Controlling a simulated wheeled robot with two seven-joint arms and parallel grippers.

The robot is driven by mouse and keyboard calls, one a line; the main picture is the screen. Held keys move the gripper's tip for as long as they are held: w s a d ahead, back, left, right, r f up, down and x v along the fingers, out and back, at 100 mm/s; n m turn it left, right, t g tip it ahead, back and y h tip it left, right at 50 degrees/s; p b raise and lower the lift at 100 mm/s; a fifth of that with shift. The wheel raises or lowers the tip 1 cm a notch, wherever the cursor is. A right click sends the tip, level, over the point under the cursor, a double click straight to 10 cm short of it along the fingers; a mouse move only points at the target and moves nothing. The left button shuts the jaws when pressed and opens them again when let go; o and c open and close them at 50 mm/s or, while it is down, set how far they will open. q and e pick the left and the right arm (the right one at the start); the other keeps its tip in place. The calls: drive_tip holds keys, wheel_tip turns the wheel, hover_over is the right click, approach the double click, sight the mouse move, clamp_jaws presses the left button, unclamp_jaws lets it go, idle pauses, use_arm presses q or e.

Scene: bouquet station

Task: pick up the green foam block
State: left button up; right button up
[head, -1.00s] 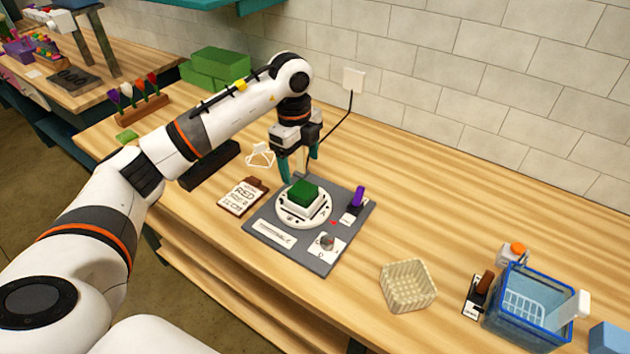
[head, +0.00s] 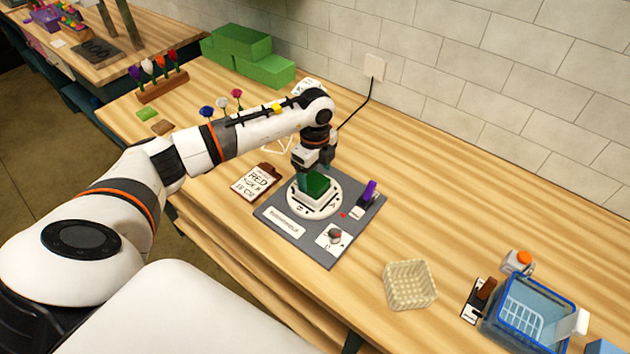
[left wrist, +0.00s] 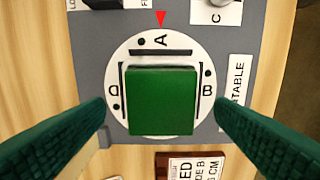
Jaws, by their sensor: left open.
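The green foam block (head: 315,186) sits in a white holder on the round white turntable (head: 298,206), on a grey base plate (head: 274,208). In the left wrist view the block (left wrist: 161,101) is centred between my fingers, with letters A, B and D visible on the disc (left wrist: 160,44). My left gripper (head: 317,178) is open over the block. In the left wrist view its two green fingers (left wrist: 160,112) stand on either side of the block, with gaps between. My right gripper is not in view.
A clipboard card (head: 255,182) lies left. A woven basket (head: 410,286) and a blue bin (head: 528,312) stand right. Larger green blocks (head: 240,42) are at the back.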

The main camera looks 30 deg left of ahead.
use_arm(q)
drive_tip(key=shift+f, duration=1.1)
drive_tip(key=c, duration=1.1)
drive_tip(key=shift+c, duration=0.2)
drive_tip(key=shift+r, duration=0.15)
